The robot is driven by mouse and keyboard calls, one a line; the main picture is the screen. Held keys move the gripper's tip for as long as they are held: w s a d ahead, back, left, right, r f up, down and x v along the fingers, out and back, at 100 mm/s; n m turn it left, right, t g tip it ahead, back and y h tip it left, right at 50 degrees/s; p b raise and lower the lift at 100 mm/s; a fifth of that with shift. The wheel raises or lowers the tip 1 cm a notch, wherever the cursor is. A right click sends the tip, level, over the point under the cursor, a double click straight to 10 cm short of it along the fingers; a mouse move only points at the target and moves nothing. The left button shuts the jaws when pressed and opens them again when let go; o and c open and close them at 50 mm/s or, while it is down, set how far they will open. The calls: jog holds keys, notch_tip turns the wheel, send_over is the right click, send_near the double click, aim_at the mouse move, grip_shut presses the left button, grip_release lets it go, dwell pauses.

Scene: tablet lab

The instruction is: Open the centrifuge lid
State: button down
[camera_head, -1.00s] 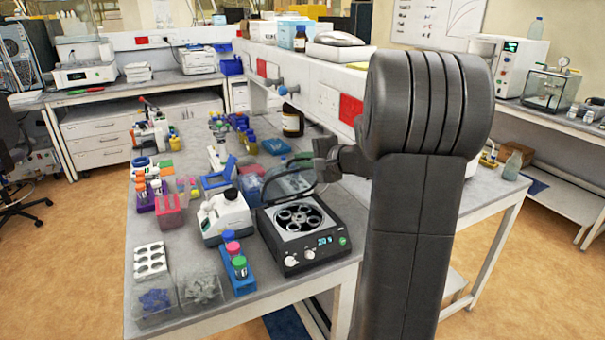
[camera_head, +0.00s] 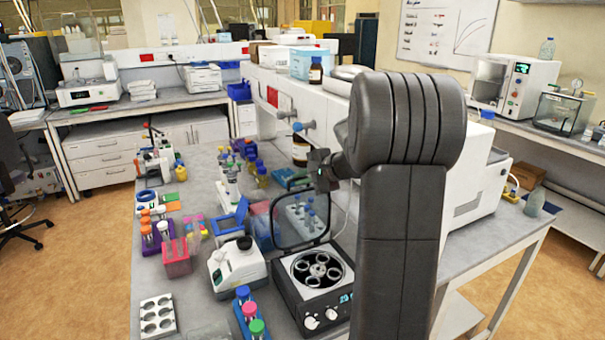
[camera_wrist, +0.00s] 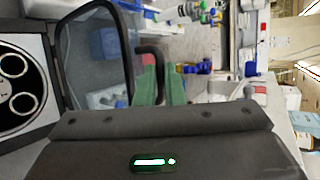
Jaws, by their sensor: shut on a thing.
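My gripper (camera_head: 325,172) is at the lid's top edge. In the wrist view, my gripper's green-padded fingers (camera_wrist: 158,82) are shut on the dark lid handle (camera_wrist: 151,50), beside the lid frame (camera_wrist: 131,62). The rotor's openings also show at the left of the wrist view (camera_wrist: 14,85). My arm hides the right side of the centrifuge.
A small white device (camera_head: 236,268) stands just left of the centrifuge. A blue rack (camera_head: 241,318) of capped tubes is in front of it. Blue-capped tubes show through the lid. A white shelf unit (camera_head: 338,103) runs behind, to the right.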

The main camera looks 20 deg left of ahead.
jog(key=shift+w+a+r, duration=0.15)
jog(key=shift+r, duration=0.4)
jog(key=c, duration=1.8)
grip_release()
jog(key=shift+o, duration=1.4)
jog(key=shift+s, duration=0.2)
jog(key=shift+w+f, duration=0.1)
jog(key=shift+f, duration=0.1)
jog(key=b+v, duration=0.3)
jog(key=v, duration=1.1)
